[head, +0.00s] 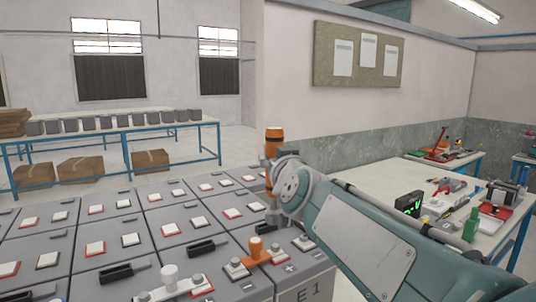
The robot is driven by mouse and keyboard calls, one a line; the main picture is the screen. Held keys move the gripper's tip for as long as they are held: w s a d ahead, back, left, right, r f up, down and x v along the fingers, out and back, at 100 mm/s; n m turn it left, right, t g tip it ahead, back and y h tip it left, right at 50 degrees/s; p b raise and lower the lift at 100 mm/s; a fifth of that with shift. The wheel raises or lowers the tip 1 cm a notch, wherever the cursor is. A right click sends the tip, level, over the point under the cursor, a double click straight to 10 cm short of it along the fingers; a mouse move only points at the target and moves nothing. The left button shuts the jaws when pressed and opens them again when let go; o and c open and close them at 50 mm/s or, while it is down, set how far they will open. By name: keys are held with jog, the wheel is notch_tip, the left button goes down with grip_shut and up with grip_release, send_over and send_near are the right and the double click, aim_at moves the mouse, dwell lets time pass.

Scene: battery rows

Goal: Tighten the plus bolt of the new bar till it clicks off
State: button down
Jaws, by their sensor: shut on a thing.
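My gripper (273,176) is shut on an upright tool with an orange top (274,142), above the near right corner of the battery block. Its grey lower end reaches down near the terminals; my wrist hides part of the tool, and I cannot tell whether its tip touches a bolt. An orange bar (264,258) with an upright orange knob lies on the near battery (310,290), marked E1. A grey bolt (237,267) shows at its left end. A plus mark (290,268) is moulded in the lid beside its right end.
Rows of grey batteries (120,270) with white, some red-edged terminal caps fill the lower left. A pale bar with a white knob (169,276) lies left of the orange bar. A white bench (385,195) with tools stands right.

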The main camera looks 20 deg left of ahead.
jog(key=shift+w+a+r, duration=0.1)
jog(key=shift+d, duration=0.55)
jog(key=shift+a+f, duration=0.25)
jog(key=shift+f, duration=0.35)
jog(key=shift+a+f, duration=0.2)
jog(key=shift+f, duration=0.35)
jog(key=shift+d+f, duration=0.15)
jog(key=shift+f, duration=0.35)
jog(key=shift+d+f, duration=0.15)
jog(key=shift+f, duration=0.35)
jog(key=shift+a+f, duration=0.2)
jog(key=shift+f, duration=0.4)
jog(key=shift+d, duration=0.15)
jog(key=shift+f, duration=1.4)
dwell(2.3)
jog(key=shift+r, duration=0.1)
